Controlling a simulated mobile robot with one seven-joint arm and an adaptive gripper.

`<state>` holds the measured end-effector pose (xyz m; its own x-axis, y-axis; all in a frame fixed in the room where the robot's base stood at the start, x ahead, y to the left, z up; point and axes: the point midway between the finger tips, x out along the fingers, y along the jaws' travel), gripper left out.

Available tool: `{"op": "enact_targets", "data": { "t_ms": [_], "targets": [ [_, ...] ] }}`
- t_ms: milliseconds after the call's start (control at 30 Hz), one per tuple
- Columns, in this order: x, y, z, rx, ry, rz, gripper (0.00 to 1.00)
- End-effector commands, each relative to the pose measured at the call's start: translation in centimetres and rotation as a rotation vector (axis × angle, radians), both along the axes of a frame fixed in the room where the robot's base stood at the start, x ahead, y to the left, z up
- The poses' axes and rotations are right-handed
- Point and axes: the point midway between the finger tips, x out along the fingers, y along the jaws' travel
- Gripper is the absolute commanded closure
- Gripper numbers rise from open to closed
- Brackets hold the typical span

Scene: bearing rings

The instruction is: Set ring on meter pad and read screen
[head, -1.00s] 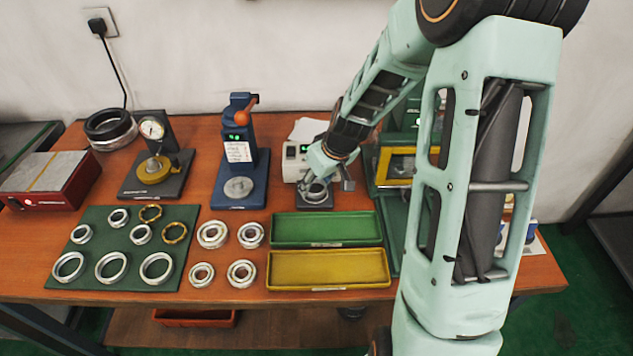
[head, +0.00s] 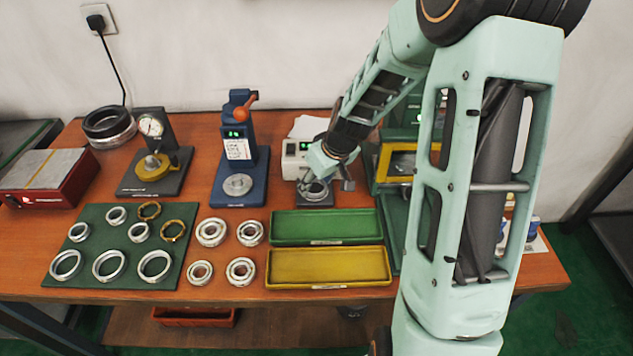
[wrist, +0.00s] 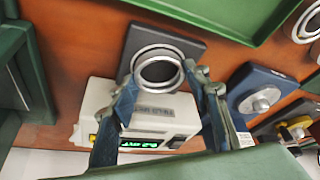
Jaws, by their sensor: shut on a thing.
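A silvery metal ring (wrist: 158,50) is between the two fingers of my gripper (wrist: 163,82), over the dark square meter pad (wrist: 190,48). I cannot tell whether its underside touches the pad. In the head view, the ring (head: 314,187) shows at the pad (head: 317,203), with my gripper (head: 328,178) shut on it from behind and right. The white meter (head: 293,162) stands behind the pad. Its green lit screen (wrist: 140,143) shows in the wrist view, upside down and partly hidden by a finger, with digits too small to read surely.
A green tray (head: 325,213) and a yellow tray (head: 330,284) lie in front of the pad. A blue device (head: 238,150) stands left. Several bearings (head: 212,232) and a green mat (head: 92,218) with rings are further left. A green machine with a yellow frame (head: 388,164) is close right.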

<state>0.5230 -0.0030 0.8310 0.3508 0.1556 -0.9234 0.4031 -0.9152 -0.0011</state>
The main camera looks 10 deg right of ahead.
Motion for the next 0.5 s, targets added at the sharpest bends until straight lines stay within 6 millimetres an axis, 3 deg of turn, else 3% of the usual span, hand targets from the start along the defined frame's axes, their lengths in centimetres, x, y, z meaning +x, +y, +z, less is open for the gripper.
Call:
{"op": "enact_targets", "data": {
  "t_ms": [300,333,500],
  "targets": [
    [0.02,0.00,-0.08,0.000,-0.001,0.000,0.80],
    [0.02,0.00,-0.08,0.000,-0.001,0.000,0.55],
    [0.02,0.00,-0.09,0.000,-0.001,0.000,0.37]
  ]
}}
